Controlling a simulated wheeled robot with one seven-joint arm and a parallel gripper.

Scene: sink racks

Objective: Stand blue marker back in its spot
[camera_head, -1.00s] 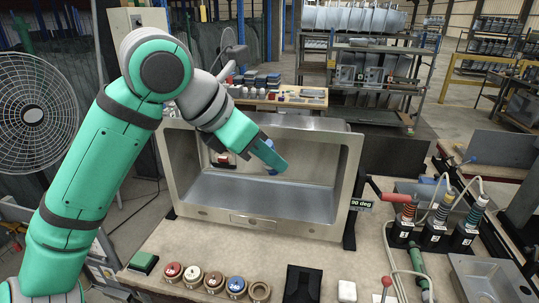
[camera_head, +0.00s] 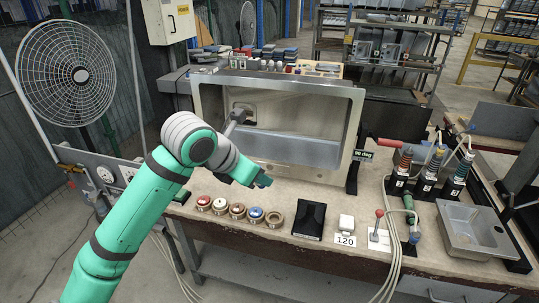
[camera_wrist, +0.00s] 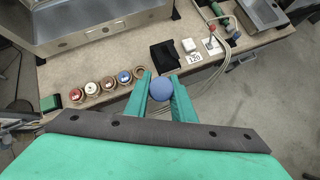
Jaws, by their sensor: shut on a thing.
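My gripper (camera_wrist: 161,92) is shut on a round, blue-topped thing, the blue marker (camera_wrist: 162,89), seen end-on between the two green fingers in the wrist view. In the head view my gripper (camera_head: 264,182) is over the front of the bench, before the steel sink box; the held marker is hidden or too small to make out there. A row of round holders lies on the bench. The right-end holder (camera_head: 275,218) looks empty; it also shows in the wrist view (camera_wrist: 139,72), beyond the left finger. The holder beside it has a blue top (camera_head: 256,214).
The steel sink box (camera_head: 290,152) stands behind the row. Right of the row are a black pad (camera_head: 309,220), a white block (camera_head: 346,223) by a "120" card, a red-knobbed lever (camera_head: 378,225) with cables, and several numbered stands (camera_head: 425,178). The bench's front edge is close.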

